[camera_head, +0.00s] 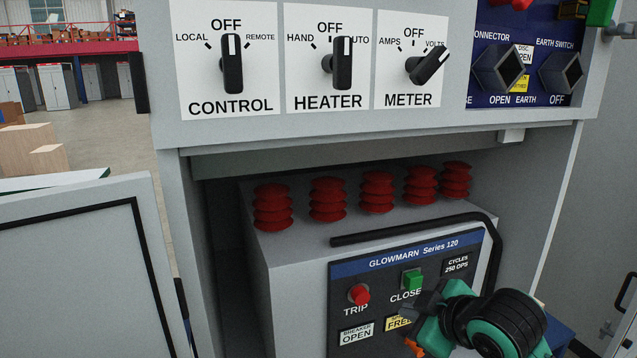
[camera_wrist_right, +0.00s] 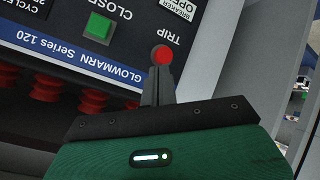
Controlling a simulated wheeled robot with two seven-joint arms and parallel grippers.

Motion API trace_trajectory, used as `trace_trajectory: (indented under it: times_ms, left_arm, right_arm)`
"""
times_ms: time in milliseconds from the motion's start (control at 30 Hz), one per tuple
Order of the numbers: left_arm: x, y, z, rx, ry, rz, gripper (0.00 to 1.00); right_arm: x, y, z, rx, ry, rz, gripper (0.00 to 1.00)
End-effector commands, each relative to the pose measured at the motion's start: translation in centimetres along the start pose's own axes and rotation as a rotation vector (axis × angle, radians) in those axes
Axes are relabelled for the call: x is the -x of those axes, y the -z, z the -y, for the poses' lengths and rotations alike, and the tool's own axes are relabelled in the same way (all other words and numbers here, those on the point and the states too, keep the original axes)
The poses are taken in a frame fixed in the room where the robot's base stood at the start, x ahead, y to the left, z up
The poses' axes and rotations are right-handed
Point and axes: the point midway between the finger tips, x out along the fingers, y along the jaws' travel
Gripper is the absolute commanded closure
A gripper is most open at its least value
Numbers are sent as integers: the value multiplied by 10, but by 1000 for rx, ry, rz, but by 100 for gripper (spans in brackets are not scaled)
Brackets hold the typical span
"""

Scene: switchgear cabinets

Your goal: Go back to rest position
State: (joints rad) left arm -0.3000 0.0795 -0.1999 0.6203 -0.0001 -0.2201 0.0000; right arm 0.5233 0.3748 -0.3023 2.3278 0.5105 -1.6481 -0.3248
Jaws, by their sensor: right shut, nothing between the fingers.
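My right gripper (camera_head: 424,302) is in front of the breaker panel (camera_head: 345,282), at its lower right. Its fingers are shut and empty, just below the green CLOSE button (camera_head: 411,280). The red TRIP button (camera_head: 358,295) is to their left. In the right wrist view, which shows the panel upside down, the shut fingers (camera_wrist_right: 160,82) line up with the red TRIP button (camera_wrist_right: 162,54). I cannot tell whether they touch it. The green CLOSE button (camera_wrist_right: 100,27) is clear of them there. My left gripper is out of view.
Red ribbed insulators (camera_head: 377,192) stand on the breaker housing, with a black bar (camera_head: 410,229) in front. Above is a panel with the CONTROL (camera_head: 232,64), HEATER (camera_head: 337,69) and METER (camera_head: 427,65) knobs. An open cabinet door (camera_head: 85,265) is at left, a grey cabinet side at right.

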Motion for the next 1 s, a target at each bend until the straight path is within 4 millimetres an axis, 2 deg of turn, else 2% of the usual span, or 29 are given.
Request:
trace_trajectory:
  times_ms: [33,200,467,667,800,1000]
  left_arm:
    - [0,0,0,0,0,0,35]
    - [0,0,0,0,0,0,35]
    - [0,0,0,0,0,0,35]
    - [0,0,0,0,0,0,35]
    - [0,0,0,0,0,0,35]
    - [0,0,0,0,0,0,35]
  right_arm:
    - [-7,-17,15,-45,18,24,100]
    - [-21,-68,56,-182,47,104,100]
    - [-24,-146,123,-389,73,252,100]
    - [-10,-205,176,-535,75,389,100]
    - [8,-242,212,-624,68,489,100]
    - [33,-280,250,-712,51,606,100]
